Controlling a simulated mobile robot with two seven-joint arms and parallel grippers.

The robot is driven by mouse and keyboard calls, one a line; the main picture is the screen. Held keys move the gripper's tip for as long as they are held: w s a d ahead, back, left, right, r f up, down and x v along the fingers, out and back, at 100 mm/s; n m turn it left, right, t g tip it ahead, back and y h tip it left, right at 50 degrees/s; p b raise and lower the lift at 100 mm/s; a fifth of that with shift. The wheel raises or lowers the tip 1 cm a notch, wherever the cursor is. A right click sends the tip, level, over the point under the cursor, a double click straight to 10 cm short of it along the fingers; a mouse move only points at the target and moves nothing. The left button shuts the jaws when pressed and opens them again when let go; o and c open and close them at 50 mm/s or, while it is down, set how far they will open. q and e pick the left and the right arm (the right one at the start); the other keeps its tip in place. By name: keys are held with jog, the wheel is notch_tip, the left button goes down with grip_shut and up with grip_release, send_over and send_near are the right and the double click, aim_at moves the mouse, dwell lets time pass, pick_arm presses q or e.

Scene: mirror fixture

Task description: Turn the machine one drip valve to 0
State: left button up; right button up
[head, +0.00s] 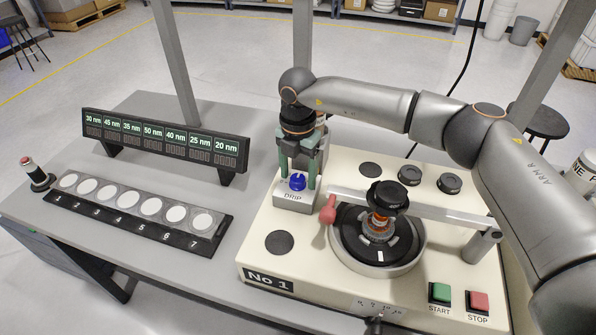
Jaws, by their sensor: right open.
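The machine labelled No 1 (262,284) has a cream top and stands on the right of the table. Its drip valve is a blue knob (297,183) on a light grey block marked DRIP (292,199). My right gripper (298,178) points down over the knob with its green fingers open, one on each side of it. I cannot tell whether the fingers touch the knob. The valve's scale and setting are too small to read. My left gripper is not in view.
A polishing plate (345,245) with a swing arm (430,209) and a red-tipped handle (327,212) is close by. START (440,293) and STOP (478,301) buttons are at the front right. A numbered sample tray (215,240) and a display rack (165,139) stand left.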

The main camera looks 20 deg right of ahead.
jog(key=shift+c, duration=0.3)
grip_shut()
jog(key=shift+n, duration=0.4)
jog(key=n+b, duration=0.2)
jog(key=n, duration=0.1)
jog(key=shift+n, duration=0.3)
jog(key=n+b, duration=0.1)
jog(key=n, duration=0.3)
jog(key=shift+a, duration=0.1)
jog(key=n+b, duration=0.1)
jog(key=n, duration=0.4)
jog(key=shift+n+b, duration=0.6)
jog(key=shift+n, duration=1.7)
